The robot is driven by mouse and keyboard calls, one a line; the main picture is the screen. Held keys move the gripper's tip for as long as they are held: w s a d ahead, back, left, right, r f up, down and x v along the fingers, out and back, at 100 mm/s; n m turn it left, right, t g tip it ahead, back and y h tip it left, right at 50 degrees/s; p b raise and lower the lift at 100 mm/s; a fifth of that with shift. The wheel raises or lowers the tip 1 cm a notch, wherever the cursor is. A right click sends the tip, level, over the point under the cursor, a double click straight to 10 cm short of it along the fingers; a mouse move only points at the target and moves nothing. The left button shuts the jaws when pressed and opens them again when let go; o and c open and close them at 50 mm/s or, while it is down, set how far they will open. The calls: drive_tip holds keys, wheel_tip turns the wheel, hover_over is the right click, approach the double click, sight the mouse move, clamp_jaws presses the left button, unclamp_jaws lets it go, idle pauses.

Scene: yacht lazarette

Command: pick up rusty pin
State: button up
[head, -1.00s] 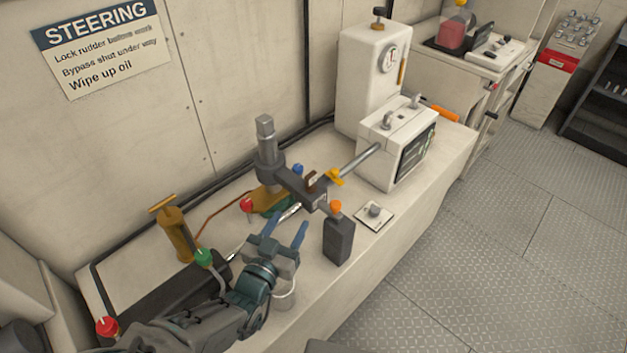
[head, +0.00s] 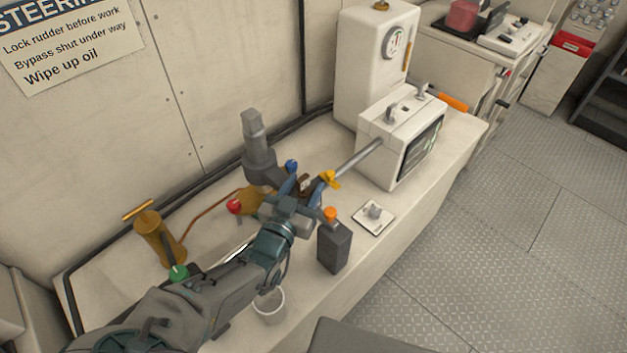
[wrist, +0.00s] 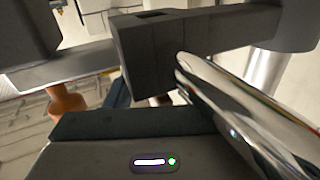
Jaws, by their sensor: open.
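The rusty pin (head: 304,183) looks like a small brown piece at the end of the grey tiller arm, beside the yellow clip on the rod. My gripper (head: 301,189) is open, and its blue fingers reach over the tiller end close to the pin. I cannot tell whether the pin lies between the fingers. In the wrist view a dark grey slotted block (wrist: 190,45) and a shiny metal cylinder (wrist: 245,110) fill the space ahead. The pin is not clear there; only a small brownish patch shows below the block.
A dark block with an orange cap (head: 334,245) stands just right of my gripper. A grey tiller post (head: 257,145) rises behind it.

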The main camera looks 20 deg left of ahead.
drive_tip(key=shift+s+a+r, duration=0.1)
drive_tip(key=shift+s+a, duration=0.05)
drive_tip(key=shift+s, duration=0.15)
drive_tip(key=shift+w+d, duration=0.2)
drive_tip(key=shift+d, duration=0.05)
clamp_jaws()
drive_tip(key=shift+r, duration=0.1)
